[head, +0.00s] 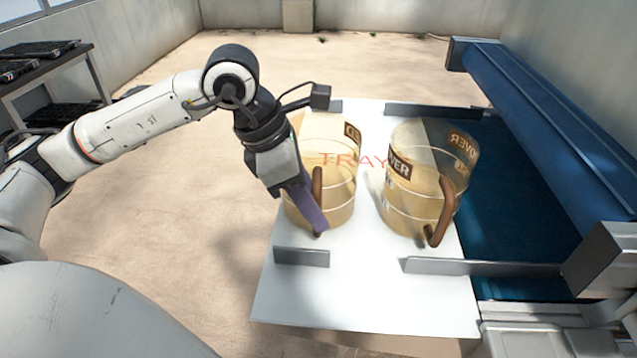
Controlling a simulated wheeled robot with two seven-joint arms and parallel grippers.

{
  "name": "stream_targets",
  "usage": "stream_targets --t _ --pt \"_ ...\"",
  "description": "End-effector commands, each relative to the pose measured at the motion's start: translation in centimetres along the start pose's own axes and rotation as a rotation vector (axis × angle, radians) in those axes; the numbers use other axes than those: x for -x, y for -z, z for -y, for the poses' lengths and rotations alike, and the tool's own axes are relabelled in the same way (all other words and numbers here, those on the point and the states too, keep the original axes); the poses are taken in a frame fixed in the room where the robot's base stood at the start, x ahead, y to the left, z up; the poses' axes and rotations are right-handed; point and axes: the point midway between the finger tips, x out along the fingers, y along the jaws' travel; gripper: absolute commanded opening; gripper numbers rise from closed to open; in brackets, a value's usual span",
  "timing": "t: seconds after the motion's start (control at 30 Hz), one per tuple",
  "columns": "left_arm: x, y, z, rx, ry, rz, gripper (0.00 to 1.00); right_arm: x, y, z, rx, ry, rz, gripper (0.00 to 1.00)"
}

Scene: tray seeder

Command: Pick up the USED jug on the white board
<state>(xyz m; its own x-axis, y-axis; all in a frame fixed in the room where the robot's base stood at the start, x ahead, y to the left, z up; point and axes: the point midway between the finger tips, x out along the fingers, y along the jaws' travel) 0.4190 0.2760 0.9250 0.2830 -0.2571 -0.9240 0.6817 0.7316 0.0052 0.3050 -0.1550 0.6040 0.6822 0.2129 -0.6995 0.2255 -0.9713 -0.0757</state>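Two clear jugs with tan contents and brown handles stand upright on the white board (362,305). The left jug (340,196) has a dark label near its rim, partly out of sight, so I cannot read USED on it. The right jug (408,208) has a label with the letters OVER showing. My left gripper (314,212) reaches down to the left jug's brown handle (318,186), with a purple finger beside the handle. The other finger is hidden, so I cannot tell whether it is closed on the handle. My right gripper is out of view.
Low grey rails (302,257) stand on the board's edges, with another at the front right (480,267). A blue belt machine (540,120) lies along the right. A dark rack with black trays (40,50) stands at far left. The floor between is clear.

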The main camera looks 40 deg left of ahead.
Motion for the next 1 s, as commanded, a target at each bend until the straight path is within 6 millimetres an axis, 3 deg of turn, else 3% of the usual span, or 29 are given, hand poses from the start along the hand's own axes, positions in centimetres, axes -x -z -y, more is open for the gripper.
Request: stream_targets --t 0.13,0.4,0.6,1.0 --pt "-1.6 0.0 0.0 0.001 0.002 0.000 0.35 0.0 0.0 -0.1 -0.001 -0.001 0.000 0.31" --pt "-1.7 0.0 0.0 0.000 -0.001 0.000 0.33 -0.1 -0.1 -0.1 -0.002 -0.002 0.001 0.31" --pt "-1.7 0.0 0.0 0.000 -0.001 0.000 0.00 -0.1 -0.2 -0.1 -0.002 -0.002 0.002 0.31" --pt "-1.3 -0.2 -0.1 -0.001 -0.003 0.004 0.00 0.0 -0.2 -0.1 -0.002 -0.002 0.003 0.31"
